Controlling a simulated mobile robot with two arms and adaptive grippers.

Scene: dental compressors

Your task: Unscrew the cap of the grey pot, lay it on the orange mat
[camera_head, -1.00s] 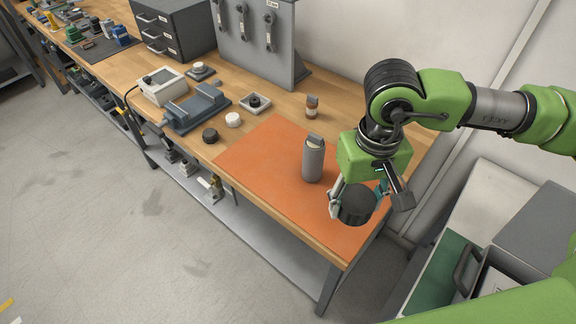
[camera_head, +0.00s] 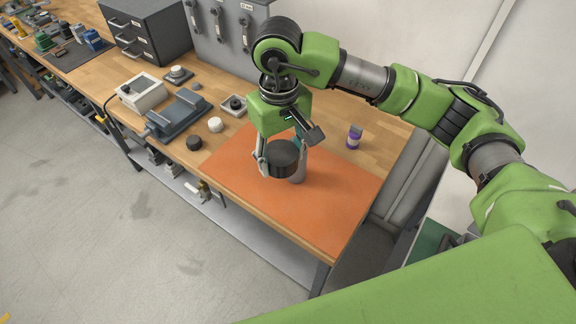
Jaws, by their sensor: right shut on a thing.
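My right gripper (camera_head: 281,165) is shut on a dark, wide round piece (camera_head: 284,158) and holds it over the orange mat (camera_head: 315,215). I cannot tell for sure whether this piece is the cap or the pot itself. The front of the mat is bare. My left gripper is out of view.
Left of the mat are a black cap (camera_head: 194,143), a white cap (camera_head: 215,124), a blue-grey vise (camera_head: 178,113) and a small tray (camera_head: 235,105). A purple-labelled bottle (camera_head: 354,137) stands behind the mat. A tool panel (camera_head: 235,40) and drawer unit (camera_head: 145,32) stand farther back.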

